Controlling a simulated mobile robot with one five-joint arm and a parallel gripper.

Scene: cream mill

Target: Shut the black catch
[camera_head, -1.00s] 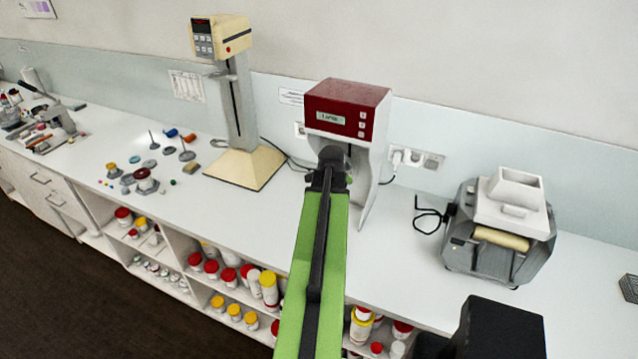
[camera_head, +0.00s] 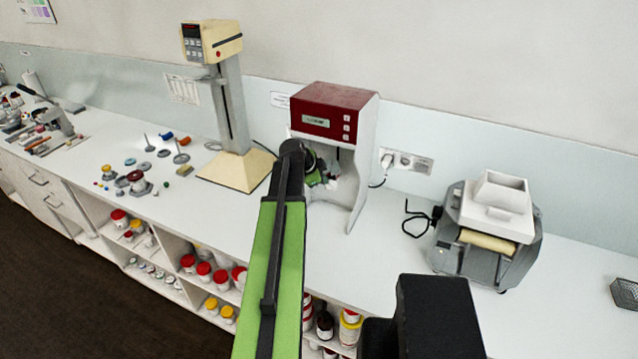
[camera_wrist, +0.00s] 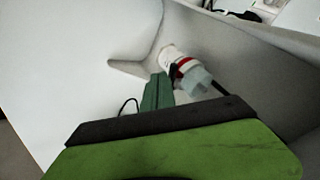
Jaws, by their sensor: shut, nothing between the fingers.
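The red-topped white machine (camera_head: 335,113) stands on the bench with its open bay facing me. My gripper (camera_head: 326,175) is at the mouth of that bay, partly hidden behind my arm. In the wrist view my gripper (camera_wrist: 158,88) is shut and empty, its dark green fingers pointing to a white vessel with a red band (camera_wrist: 178,62) and a pale teal end. The fingertips overlap the vessel's left edge in the picture; I cannot tell whether they touch. Small dark parts show by the vessel, but I cannot clearly make out the black catch.
A cream stand mixer (camera_head: 232,105) is left of the machine. A grey roller mill with a white hopper (camera_head: 487,225) is to the right. A wall socket (camera_head: 405,162) with a plugged cable is behind. The bench front (camera_head: 250,225) is mostly clear; jars fill the shelves below.

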